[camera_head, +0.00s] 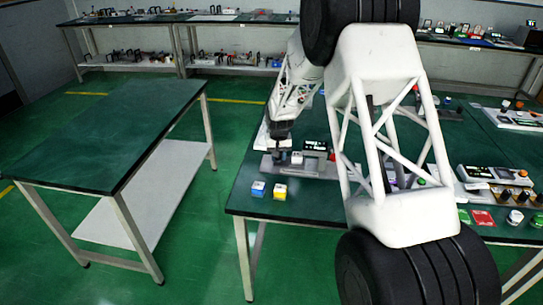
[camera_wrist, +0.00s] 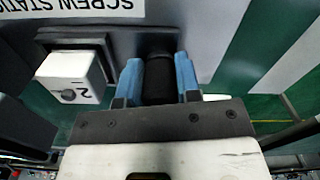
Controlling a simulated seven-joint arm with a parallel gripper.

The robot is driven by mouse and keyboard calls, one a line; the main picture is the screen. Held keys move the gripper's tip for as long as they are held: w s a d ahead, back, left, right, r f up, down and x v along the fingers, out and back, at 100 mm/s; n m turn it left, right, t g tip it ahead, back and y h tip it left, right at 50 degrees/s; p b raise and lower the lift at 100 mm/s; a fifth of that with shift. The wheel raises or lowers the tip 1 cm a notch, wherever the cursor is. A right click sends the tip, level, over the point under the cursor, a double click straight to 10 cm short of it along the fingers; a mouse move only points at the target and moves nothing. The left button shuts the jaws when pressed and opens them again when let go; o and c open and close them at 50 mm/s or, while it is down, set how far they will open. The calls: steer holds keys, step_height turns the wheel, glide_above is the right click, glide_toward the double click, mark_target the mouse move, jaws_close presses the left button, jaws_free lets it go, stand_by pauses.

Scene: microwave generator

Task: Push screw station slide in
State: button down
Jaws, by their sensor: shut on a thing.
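The grey screw station (camera_wrist: 210,30) fills the upper part of the wrist view, its "SCREW STATION" label upside down. In the head view the station (camera_head: 322,170) sits near the left end of the green table. My gripper (camera_wrist: 158,75) has blue fingers closed on both sides of a black cylindrical handle (camera_wrist: 160,84) at the station's edge. A white block (camera_wrist: 72,77) marked "2", with a round dark hole, sits in a dark square frame left of the fingers. The block (camera_head: 297,158) shows small beside my gripper (camera_head: 279,134) in the head view. My arm hides part of the station.
A blue cube (camera_head: 258,188) and a yellow cube (camera_head: 280,192) lie on the table in front of the station. Button panels (camera_head: 495,190) stand to the right. A second, empty table (camera_head: 110,130) stands left across a gap.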

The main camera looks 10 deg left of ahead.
steer(key=c, duration=0.8)
jaws_free()
steer(key=shift+r, duration=0.1)
steer(key=shift+r, duration=3.85)
